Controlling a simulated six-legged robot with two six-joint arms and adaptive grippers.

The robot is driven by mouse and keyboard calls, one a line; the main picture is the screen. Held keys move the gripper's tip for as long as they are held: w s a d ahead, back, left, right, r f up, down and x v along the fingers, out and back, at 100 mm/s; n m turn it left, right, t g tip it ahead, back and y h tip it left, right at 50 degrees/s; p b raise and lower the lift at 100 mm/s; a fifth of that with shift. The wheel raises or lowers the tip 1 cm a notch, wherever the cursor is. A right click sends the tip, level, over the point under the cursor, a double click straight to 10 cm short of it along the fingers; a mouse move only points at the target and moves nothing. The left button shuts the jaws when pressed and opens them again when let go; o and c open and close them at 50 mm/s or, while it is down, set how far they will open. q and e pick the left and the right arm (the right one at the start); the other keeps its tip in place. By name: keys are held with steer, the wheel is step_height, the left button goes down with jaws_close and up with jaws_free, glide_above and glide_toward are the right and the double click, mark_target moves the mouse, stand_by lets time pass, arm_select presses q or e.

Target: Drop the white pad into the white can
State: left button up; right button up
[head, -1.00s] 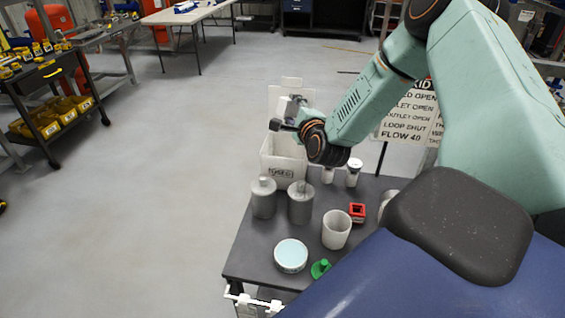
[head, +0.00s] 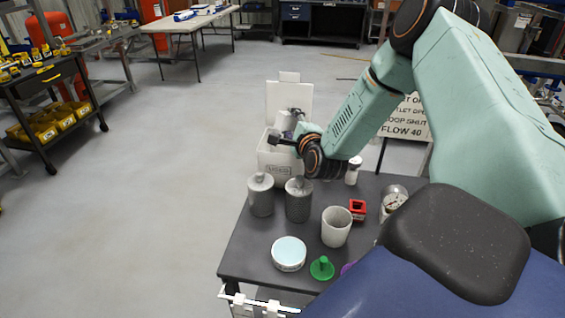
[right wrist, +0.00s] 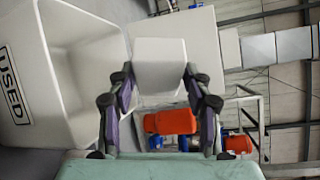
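The white can (head: 272,170) is a square open bin at the back left of the table, with a raised white lid panel (head: 300,98) behind it. In the right wrist view its wall (right wrist: 55,115), marked USED, fills the left side. My right gripper (head: 284,132) is at the can's mouth in the head view. In the right wrist view the white pad (right wrist: 160,66), a pale block, sits between its fingertips (right wrist: 159,78), which are closed against its sides. The exact height over the rim is hard to tell. My left gripper is not in view.
On the dark table (head: 245,245) stand two grey canisters (head: 261,196) (head: 298,203), a white cup (head: 336,228), a red block (head: 357,208), a round pale-lidded tin (head: 289,253), a green knob (head: 322,267) and a gauge (head: 395,198). A sign (head: 405,118) stands behind.

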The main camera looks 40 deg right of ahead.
steer(key=o, duration=0.4)
steer(key=shift+w+f, duration=0.1)
steer(key=shift+w, duration=0.05)
steer(key=shift+s, duration=0.2)
steer(key=shift+s, duration=0.1)
steer(key=shift+s+a, duration=0.15)
steer(key=shift+s, duration=0.05)
steer(key=v, duration=1.1)
steer(key=shift+s, duration=0.2)
